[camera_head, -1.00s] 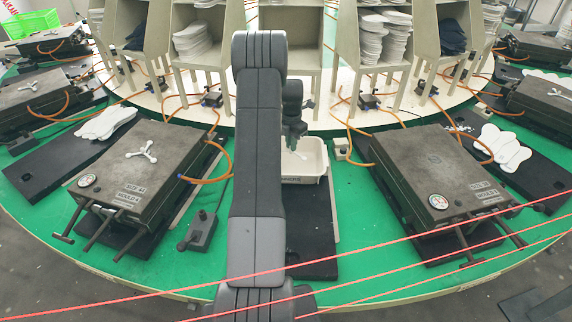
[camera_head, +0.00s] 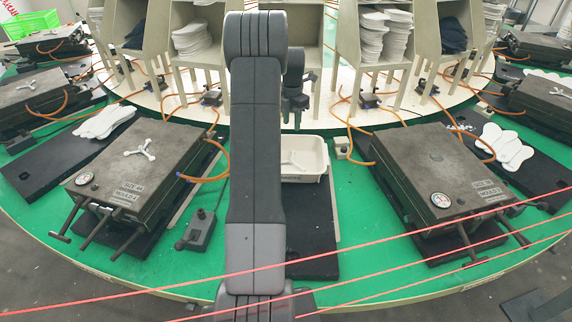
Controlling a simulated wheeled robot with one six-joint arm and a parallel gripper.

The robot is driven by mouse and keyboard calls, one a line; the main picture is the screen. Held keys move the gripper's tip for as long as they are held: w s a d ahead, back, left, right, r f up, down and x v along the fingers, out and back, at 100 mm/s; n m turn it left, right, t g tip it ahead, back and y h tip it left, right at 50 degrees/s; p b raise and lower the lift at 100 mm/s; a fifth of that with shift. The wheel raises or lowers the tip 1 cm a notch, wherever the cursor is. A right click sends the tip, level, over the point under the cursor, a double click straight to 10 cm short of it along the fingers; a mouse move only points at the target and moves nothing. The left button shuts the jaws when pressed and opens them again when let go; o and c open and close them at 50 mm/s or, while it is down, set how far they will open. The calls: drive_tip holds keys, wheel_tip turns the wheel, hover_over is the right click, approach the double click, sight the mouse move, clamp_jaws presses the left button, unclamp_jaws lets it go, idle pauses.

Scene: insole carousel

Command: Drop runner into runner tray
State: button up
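A white bin (camera_head: 314,172), the runner tray, stands on the green deck just right of my arm. A white runner (camera_head: 293,164) lies inside it, partly hidden by my arm. Another white three-armed runner (camera_head: 141,149) lies on top of the left dark mould (camera_head: 115,172). My gripper (camera_head: 292,122) hangs above and behind the tray, clear of it. Its two fingers look apart, with nothing seen between them.
The right dark mould (camera_head: 425,165) has a bare top. A black mat (camera_head: 313,225) lies in front of the tray. Shelves with white insoles (camera_head: 382,40) stand behind. Orange hoses curve beside the moulds, and red lines cross the front.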

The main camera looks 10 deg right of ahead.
drive_tip(key=shift+r, duration=2.35)
drive_tip(key=shift+f, duration=0.1)
wheel_tip(320, 180, down, 13)
drive_tip(key=shift+r+p, duration=0.1)
drive_tip(key=shift+p, duration=0.95)
drive_tip(key=shift+r+p, duration=0.1)
drive_tip(key=shift+p, duration=0.25)
drive_tip(key=shift+r+p, duration=0.55)
drive_tip(key=shift+r, duration=1)
